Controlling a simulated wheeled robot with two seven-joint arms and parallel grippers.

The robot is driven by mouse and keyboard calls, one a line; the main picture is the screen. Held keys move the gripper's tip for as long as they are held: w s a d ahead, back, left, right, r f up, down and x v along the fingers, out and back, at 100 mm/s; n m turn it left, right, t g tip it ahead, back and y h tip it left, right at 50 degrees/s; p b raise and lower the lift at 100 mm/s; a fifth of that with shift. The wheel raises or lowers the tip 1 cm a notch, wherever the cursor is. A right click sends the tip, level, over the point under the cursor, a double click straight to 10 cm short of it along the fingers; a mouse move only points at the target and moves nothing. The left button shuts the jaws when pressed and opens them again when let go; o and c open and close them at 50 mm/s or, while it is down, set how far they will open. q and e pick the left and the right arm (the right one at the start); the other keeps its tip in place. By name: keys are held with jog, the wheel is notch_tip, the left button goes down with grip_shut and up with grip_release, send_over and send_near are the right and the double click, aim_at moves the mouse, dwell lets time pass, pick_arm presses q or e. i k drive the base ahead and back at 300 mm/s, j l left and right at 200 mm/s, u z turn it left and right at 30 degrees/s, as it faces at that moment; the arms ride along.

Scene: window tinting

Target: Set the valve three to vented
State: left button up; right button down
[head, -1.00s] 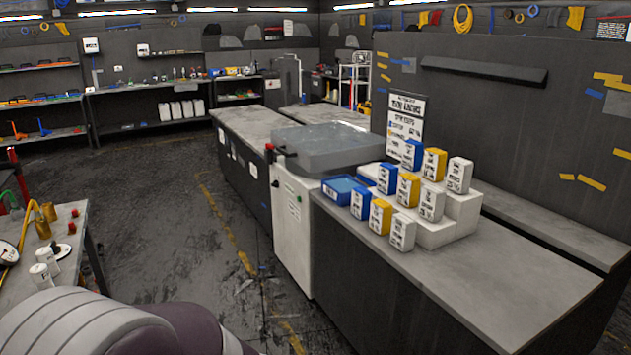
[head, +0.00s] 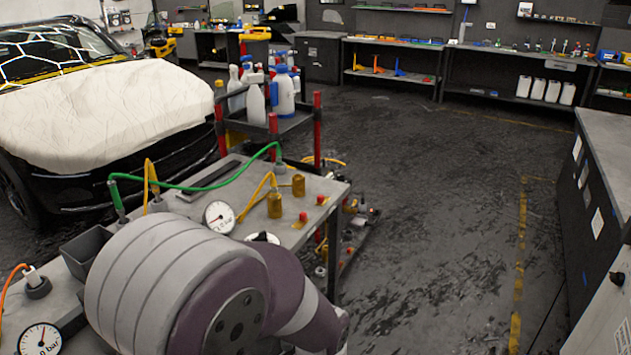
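A grey bench (head: 335,188) stands in front of me with several fittings on it. Two brass-coloured cylinders (head: 275,205) and small red-topped valves (head: 321,200) stand near its right end. White dial gauges (head: 219,217) lie along the bench, one more at the lower left (head: 40,338). Green, yellow and orange hoses run between fittings. I cannot tell which fitting is valve three, and no label for it is readable. One of my arms, grey and purple, covers the front middle of the bench. Neither gripper shows.
A cart (head: 290,122) with red posts and spray bottles stands behind the bench. A car under a cream cover (head: 110,110) is at the left. A dark grey counter (head: 600,170) stands at the right. Open floor (head: 440,200) lies between bench and counter.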

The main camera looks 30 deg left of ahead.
aim_at(302, 215)
jog(key=i+u, duration=0.35)
jog(key=i+l+u, duration=0.15)
jog(key=i+u, duration=0.2)
jog(key=i+l+u, duration=0.35)
jog(key=i+u, duration=0.25)
jog(key=u, duration=0.2)
jog(key=i+l+u, duration=0.1)
jog(key=i+u, duration=0.2)
jog(key=u, duration=0.15)
jog(key=i+l+u, duration=0.2)
jog(key=u, duration=0.25)
jog(key=i+l+u, duration=0.25)
jog(key=u, duration=0.25)
